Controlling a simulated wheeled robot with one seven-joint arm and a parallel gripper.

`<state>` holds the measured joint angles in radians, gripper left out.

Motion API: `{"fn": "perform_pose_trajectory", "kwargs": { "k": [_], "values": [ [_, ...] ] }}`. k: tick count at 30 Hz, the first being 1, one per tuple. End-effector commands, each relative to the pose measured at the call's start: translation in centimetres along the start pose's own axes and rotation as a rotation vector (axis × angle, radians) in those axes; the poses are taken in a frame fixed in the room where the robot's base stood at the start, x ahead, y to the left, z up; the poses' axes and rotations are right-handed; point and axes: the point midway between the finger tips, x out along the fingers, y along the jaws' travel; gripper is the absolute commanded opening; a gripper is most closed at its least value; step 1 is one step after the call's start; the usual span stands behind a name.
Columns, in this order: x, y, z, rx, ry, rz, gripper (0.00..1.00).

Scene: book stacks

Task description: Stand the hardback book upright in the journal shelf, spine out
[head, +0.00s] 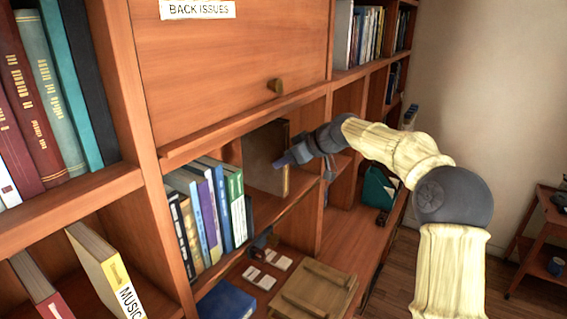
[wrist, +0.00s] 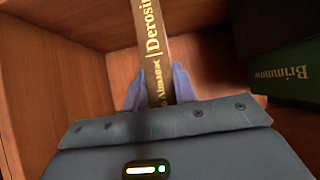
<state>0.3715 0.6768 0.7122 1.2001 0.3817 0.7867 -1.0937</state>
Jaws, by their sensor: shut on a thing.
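The hardback book (head: 264,155) is dark brown and upright in the open compartment under the "BACK ISSUES" door. In the wrist view its brown spine (wrist: 158,62) with gold lettering faces me. My gripper (head: 290,158) is shut on the book at the spine, with one finger on each side; the fingers also show in the wrist view (wrist: 157,88). The compartment of the journal shelf (head: 300,190) has a bare wooden floor around the book. Whether the book's bottom edge touches that floor is hard to tell.
A row of upright books (head: 208,210) stands left of the held book, with a gap between. A green book (wrist: 290,72) shows at the right of the wrist view. The fall-front door (head: 230,70) is above.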

Motion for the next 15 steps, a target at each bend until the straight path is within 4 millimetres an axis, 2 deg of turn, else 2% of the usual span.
{"fn": "perform_pose_trajectory", "kwargs": {
  "k": [2, 15],
  "values": [
    [0.35, 0.02, -0.66, -0.001, 0.003, 0.003, 0.0],
    [0.97, 0.0, 0.08, 0.001, 0.002, 0.0, 0.0]
  ]
}}
